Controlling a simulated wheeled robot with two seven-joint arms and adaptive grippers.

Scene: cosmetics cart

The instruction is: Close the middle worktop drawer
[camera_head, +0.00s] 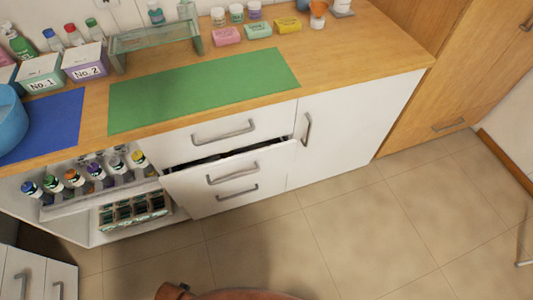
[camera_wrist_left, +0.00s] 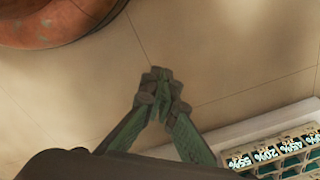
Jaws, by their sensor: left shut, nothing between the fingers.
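The middle worktop drawer (camera_head: 240,168) is a white front with a grey bar handle (camera_head: 233,173), in the head view below the green mat. It stands a little way out, and a dark gap shows along its top edge. The drawers above (camera_head: 190,141) and below it look shut. My left gripper (camera_wrist_left: 161,76) shows only in the left wrist view, with its fingertips together and nothing between them. It is over the tiled floor, near the low shelf, apart from the drawer. My right gripper is in neither view.
The worktop (camera_head: 345,55) carries a green mat (camera_head: 200,90), a blue mat (camera_head: 50,122), boxes, jars and a glass stand. Open shelves on the left hold several bottles and a crate (camera_head: 133,210). A white door (camera_head: 350,125) is right of the drawers.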

